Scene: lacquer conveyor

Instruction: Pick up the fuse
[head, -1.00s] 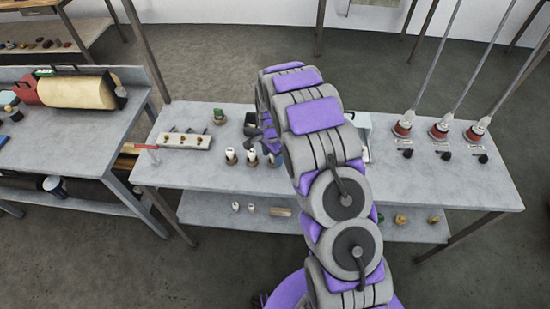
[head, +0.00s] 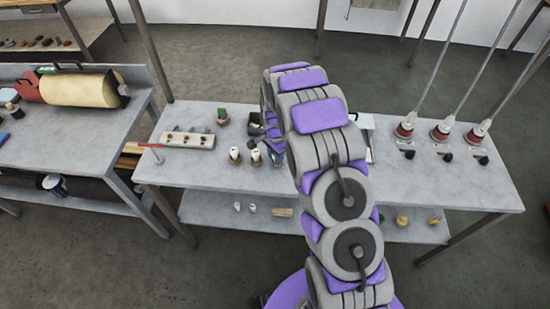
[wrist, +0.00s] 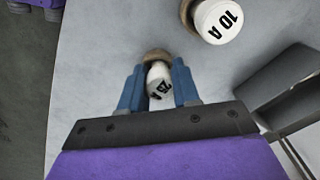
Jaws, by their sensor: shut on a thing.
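A white fuse (wrist: 159,88) with black lettering, seemingly 25 A, stands between the two blue fingers of my gripper (wrist: 158,82) in the wrist view. The fingers are shut on its sides, and a brown round part shows at its far end. A second white fuse (wrist: 216,20), marked 10 A, stands apart at the upper right.
A dark open box (wrist: 285,80) is at the right in the wrist view. Levers with red bases (head: 404,130) stand on the table's right side.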

